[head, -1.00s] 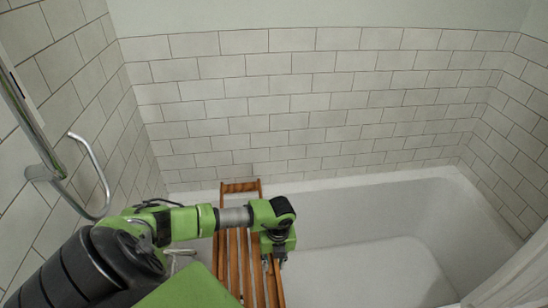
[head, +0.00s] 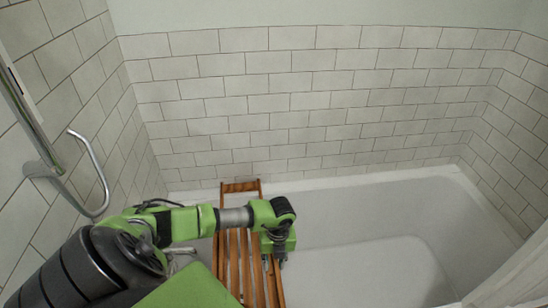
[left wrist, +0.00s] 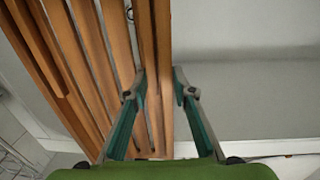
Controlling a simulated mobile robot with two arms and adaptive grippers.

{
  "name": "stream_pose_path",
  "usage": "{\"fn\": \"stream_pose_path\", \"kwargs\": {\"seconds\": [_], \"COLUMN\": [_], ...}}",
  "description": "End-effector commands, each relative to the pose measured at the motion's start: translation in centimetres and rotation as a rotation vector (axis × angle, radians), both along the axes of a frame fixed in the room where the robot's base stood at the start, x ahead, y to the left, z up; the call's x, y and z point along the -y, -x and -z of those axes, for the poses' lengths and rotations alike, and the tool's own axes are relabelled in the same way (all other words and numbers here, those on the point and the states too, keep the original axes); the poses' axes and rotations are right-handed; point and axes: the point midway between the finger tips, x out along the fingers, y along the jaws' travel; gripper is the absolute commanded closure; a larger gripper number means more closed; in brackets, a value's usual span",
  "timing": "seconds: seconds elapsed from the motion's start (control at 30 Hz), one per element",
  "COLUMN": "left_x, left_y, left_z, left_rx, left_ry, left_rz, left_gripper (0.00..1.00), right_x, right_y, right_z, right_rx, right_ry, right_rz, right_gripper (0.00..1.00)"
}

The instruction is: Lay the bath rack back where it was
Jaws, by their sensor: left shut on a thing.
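The wooden bath rack (head: 233,262) has long brown slats and lies across the left part of the bathtub. Its far end reaches the tub's far rim by the tiled wall. Its near end is hidden by my arm and the picture's bottom edge. My left gripper (head: 273,265) is at the rack's right side. In the left wrist view its two fingers (left wrist: 160,82) stand on either side of the rack's edge rail (left wrist: 162,40), shut on it. The other slats spread to the left there. My right gripper is not in view.
The white bathtub (head: 420,190) is empty and clear to the right of the rack. A pale curtain or panel (head: 515,275) hangs at the lower right.

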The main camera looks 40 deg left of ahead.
Motion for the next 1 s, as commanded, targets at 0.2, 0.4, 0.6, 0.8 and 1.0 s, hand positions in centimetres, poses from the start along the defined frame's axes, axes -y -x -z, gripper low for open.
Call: {"fn": "stream_pose_path", "kwargs": {"seconds": [0.2,0.4,0.6,0.8,1.0], "left_x": [0.1,0.1,0.1,0.1,0.3], "left_y": [0.1,0.1,0.1,0.0,-0.2], "left_z": [0.3,0.3,0.3,-0.3,-3.7], "left_rx": [-0.001,-0.002,-0.001,0.001,0.004], "left_ry": [0.002,0.002,0.002,0.002,0.002], "left_rz": [0.001,0.001,0.0,0.001,0.002], "left_gripper": [1.0,0.56,0.56,0.56,0.56], "right_x": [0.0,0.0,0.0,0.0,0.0], "right_y": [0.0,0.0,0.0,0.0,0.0], "right_z": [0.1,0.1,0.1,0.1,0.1], "right_rx": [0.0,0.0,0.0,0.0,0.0], "right_ry": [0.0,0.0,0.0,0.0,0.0], "right_rz": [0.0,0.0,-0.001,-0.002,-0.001], "right_gripper": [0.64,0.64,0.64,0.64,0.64]}}
